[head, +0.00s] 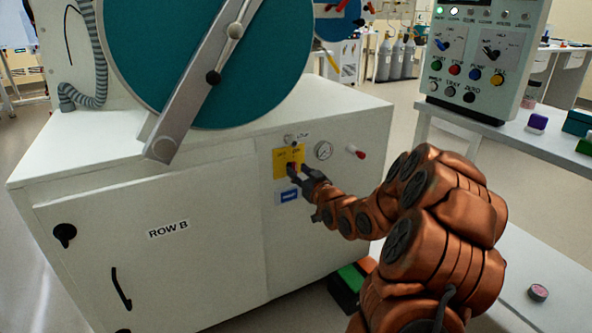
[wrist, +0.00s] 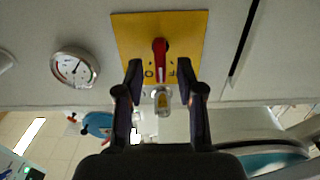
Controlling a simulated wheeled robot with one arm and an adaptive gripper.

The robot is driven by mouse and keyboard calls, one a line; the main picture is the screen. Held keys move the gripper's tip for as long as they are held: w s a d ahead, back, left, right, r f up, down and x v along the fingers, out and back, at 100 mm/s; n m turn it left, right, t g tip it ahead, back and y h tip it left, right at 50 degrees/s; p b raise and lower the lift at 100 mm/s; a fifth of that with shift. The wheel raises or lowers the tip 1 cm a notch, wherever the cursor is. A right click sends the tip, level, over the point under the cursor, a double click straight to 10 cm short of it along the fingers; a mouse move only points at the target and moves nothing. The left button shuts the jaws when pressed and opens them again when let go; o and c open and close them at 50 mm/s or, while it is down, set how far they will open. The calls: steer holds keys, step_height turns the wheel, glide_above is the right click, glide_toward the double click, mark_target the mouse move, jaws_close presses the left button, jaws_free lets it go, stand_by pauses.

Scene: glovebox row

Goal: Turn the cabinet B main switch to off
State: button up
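The cabinet (head: 160,232) carries a "ROW B" label. On its front is a yellow switch plate (head: 280,165), also in the wrist view (wrist: 130,35). The main switch's red handle (wrist: 160,55) stands lengthwise in the middle of the plate in the wrist view. Lettering beside it is partly hidden by my fingers. My gripper (wrist: 160,73) is open, with one dark finger on each side of the handle's lower end; I cannot tell whether they touch it. In the head view my gripper (head: 297,174) is at the plate and mostly hides the handle.
A round gauge (head: 323,150) and a red-tipped knob (head: 356,152) sit right of the plate, with a small blue label (head: 289,196) below. A large teal door (head: 185,60) with a grey bar overhangs the cabinet top. A control console (head: 480,55) stands at right.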

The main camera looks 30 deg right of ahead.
steer(key=shift+s+a, duration=0.15)
steer(key=shift+s, duration=1.05)
steer(key=shift+s+a, duration=0.1)
steer(key=shift+s, duration=1.1)
